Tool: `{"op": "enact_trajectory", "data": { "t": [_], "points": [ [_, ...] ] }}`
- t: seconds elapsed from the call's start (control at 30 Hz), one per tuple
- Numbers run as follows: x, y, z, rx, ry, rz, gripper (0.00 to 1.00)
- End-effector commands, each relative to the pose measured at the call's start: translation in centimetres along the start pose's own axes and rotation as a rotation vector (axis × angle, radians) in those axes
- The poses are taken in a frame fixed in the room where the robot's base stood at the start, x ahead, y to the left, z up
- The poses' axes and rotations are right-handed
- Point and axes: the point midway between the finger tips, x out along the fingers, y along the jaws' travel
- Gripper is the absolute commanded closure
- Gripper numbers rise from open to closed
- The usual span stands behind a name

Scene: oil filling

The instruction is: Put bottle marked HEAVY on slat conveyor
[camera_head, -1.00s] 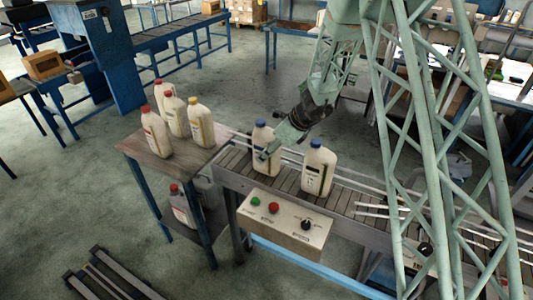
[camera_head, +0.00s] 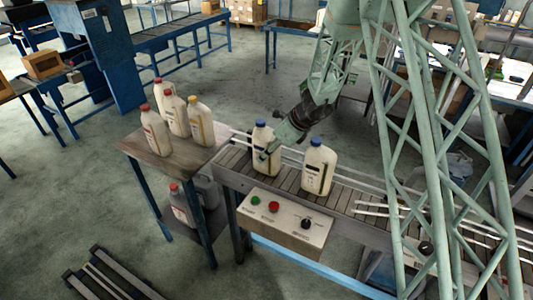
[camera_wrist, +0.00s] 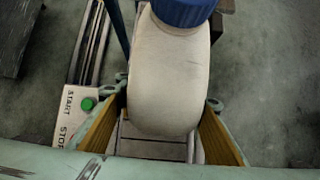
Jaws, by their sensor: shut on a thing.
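A cream bottle with a blue cap (camera_head: 259,138) is upright at the left end of the slat conveyor (camera_head: 232,162). My gripper (camera_head: 269,152) is shut on this bottle from behind and to the right. In the wrist view the bottle (camera_wrist: 168,80) fills the space between the two yellow-padded fingers of my gripper (camera_wrist: 164,110), with slats below it. I cannot tell whether its base touches the slats. A second blue-capped bottle (camera_head: 319,170) stands on the conveyor just to its right. The word HEAVY cannot be read on any label.
A small table (camera_head: 150,157) to the left holds two red-capped bottles (camera_head: 156,130) and a yellow-capped one (camera_head: 201,125). More bottles sit on its lower shelf (camera_head: 185,206). A control box (camera_head: 285,222) is on the conveyor's front side. Slats right of the second bottle are clear.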

Motion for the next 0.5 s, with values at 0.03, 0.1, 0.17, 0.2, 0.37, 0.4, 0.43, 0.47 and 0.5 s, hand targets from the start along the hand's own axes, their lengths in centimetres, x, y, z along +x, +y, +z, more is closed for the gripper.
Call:
{"op": "enact_trajectory", "data": {
  "t": [0.03, 0.1, 0.17, 0.2, 0.37, 0.4, 0.43, 0.47, 0.5],
  "points": [
    [0.00, -0.05, 0.06, 0.000, -0.001, -0.001, 0.91],
    [0.06, -0.05, 0.02, 0.000, -0.001, -0.001, 0.91],
    [0.12, -0.05, -0.01, 0.000, -0.001, -0.001, 0.91],
    [0.15, -0.05, -0.04, 0.000, -0.001, -0.001, 0.91],
    [0.29, -0.05, -0.12, -0.001, -0.001, -0.001, 0.91],
    [0.32, -0.05, -0.14, 0.000, -0.001, -0.001, 0.91],
    [0.35, -0.05, -0.16, 0.000, -0.001, -0.001, 0.91],
    [0.38, -0.05, -0.18, 0.000, -0.001, -0.001, 0.91],
    [0.41, -0.05, -0.20, 0.000, -0.001, -0.001, 0.91]
  ]
}}
